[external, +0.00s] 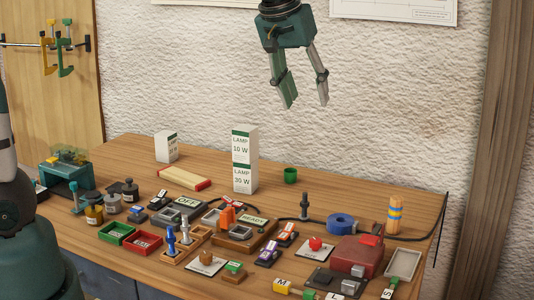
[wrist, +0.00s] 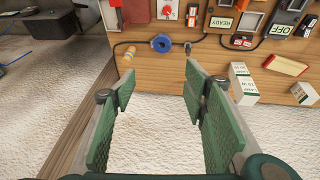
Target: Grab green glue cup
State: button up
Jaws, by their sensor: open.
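The green glue cup (external: 290,175) stands upright on the wooden workbench, just right of the tall stacked lamp boxes, in the external view. I cannot make it out in the wrist view, where the right-hand finger covers part of the bench beside the lamp boxes. My gripper (external: 307,104) hangs high above the back of the bench in front of the white wall, well above the cup. Its two fingers are spread apart and point down. In the wrist view my gripper (wrist: 160,85) is open with nothing between the fingers.
The lamp boxes (external: 245,160) stand close left of the cup, and a red-and-cream block (external: 184,179) lies further left. A black peg (external: 304,206) with a cable, a blue tape roll (external: 342,223) and an orange-striped cylinder (external: 394,214) are in front and right. Bench right of the cup is fairly clear.

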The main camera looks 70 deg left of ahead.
jog(key=w+a+f+n+g, duration=0.1)
jog(key=w+a+f+n, duration=0.1)
jog(key=w+a, duration=0.25)
jog(key=w+a+f+n, duration=0.1)
jog(key=w+a+f, duration=0.2)
jog(key=a, duration=0.3)
jog(key=n+g, duration=0.3)
jog(key=n, duration=0.5)
send_over(290, 176)
jog(key=w, duration=0.1)
notch_tip(290, 176, down, 26)
jog(key=shift+w+a+f, duration=0.1)
jog(key=shift+a+f, duration=0.1)
jog(key=shift+a, duration=0.25)
jog(key=shift+a+f, duration=0.15)
jog(key=shift+f, duration=1.1)
jog(key=shift+f, duration=0.1)
